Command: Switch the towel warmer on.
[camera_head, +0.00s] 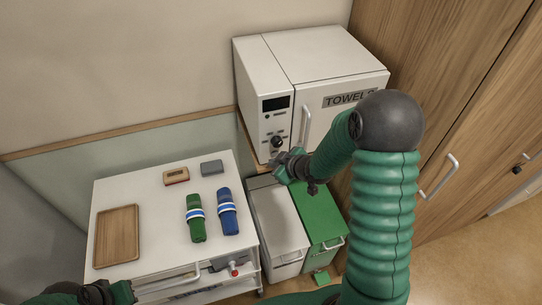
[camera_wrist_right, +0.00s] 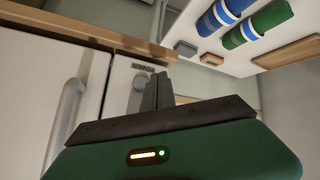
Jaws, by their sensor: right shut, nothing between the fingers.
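The towel warmer (camera_head: 325,62) is a white box marked TOWELS, standing on a wooden shelf. Its front control panel has a dark display (camera_head: 276,103) and a round knob (camera_head: 277,141) low down. In the right wrist view the knob (camera_wrist_right: 141,81) shows beside the fingertips, under a small label. My right gripper (camera_head: 275,161) is shut and empty, just below and close to the knob; I cannot tell whether it touches. Its closed fingers also show in the wrist view (camera_wrist_right: 159,88). My left gripper (camera_head: 108,292) is at the bottom left edge, partly cut off; its jaws are unclear.
A white cart (camera_head: 150,190) at left carries a wooden tray (camera_head: 117,236), green (camera_head: 195,222) and blue (camera_head: 228,216) rolls and two small blocks. White (camera_head: 277,222) and green (camera_head: 312,212) bins stand below the warmer. Wooden cabinets (camera_head: 440,75) stand at right.

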